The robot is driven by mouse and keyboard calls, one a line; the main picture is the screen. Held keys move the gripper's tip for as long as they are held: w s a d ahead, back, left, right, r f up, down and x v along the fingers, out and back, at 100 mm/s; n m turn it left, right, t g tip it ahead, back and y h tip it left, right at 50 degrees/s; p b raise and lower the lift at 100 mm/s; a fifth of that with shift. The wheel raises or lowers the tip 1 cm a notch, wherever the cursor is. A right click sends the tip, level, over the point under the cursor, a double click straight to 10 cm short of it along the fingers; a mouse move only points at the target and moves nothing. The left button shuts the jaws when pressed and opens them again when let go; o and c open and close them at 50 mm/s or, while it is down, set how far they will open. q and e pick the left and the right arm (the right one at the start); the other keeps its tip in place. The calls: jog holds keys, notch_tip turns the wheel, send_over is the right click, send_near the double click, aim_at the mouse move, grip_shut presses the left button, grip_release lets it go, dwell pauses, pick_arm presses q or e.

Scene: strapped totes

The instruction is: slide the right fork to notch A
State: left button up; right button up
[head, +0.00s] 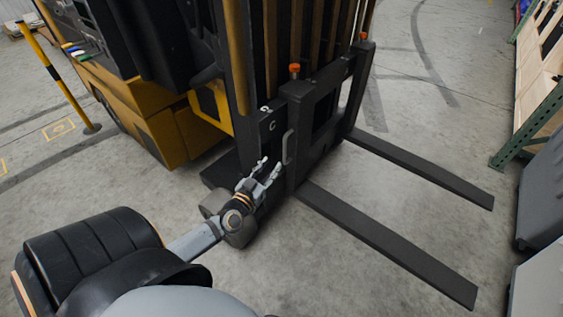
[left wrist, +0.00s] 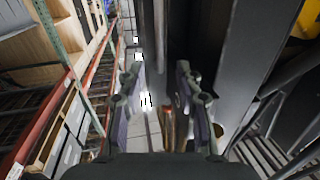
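The forklift carries two dark forks, a near one (head: 390,245) and a far one (head: 425,168), both pointing to the lower right. Each upright shank has an orange knob on top, a near knob (head: 294,70) and a far knob (head: 363,37). A grey handle (head: 288,147) is on the near shank. The dark carriage bar (head: 266,140) shows a letter C beside that shank. My left gripper (head: 269,169) is open just left of the handle, with no visible grip on it. Its spread fingers also show in the left wrist view (left wrist: 157,88). My right gripper is out of view.
The yellow forklift body (head: 165,135) and mast (head: 240,60) stand behind the carriage. A yellow and black post (head: 62,85) is at left. A green-framed rack (head: 527,120) stands at right. Concrete floor around the forks is clear.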

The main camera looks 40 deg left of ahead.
aim_at(284, 148)
pick_arm(q)
jog(key=w, duration=0.3)
jog(key=w+b, duration=0.1)
jog(key=w, duration=0.3)
jog(key=w+a, duration=0.1)
jog(key=w, duration=0.2)
jog(key=shift+w+a+r+b, duration=0.1)
jog(key=shift+w+r+b, duration=0.05)
jog(key=shift+w+b, duration=0.15)
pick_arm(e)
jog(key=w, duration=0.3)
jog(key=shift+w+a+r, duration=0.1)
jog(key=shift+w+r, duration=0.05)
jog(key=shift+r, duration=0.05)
pick_arm(q)
grip_shut()
